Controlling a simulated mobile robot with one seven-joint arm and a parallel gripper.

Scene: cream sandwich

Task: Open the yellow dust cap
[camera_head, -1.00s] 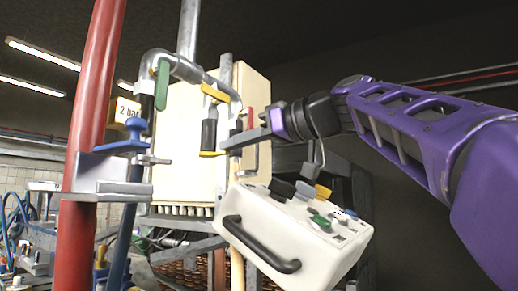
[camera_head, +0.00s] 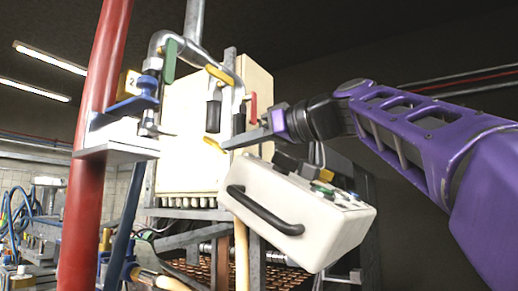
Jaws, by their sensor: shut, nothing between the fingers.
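A yellow dust cap (camera_head: 214,145) shows as a thin yellow piece below a black hose coupling (camera_head: 213,116). It is tilted, its right end lower, and a gap shows between it and the coupling's lower end. My gripper (camera_head: 228,142) reaches in from the right with its fingers closed together and nothing between them. Its tip overlaps the cap's right end in the picture; I cannot tell whether they touch. A yellow lever (camera_head: 221,75) sits above the coupling on the grey pipe.
A white box with a black handle (camera_head: 296,212) is below my gripper. A red lever (camera_head: 253,108) and a cream panel (camera_head: 178,140) are close by. A red post (camera_head: 92,190) with a metal bracket (camera_head: 115,149) stands left.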

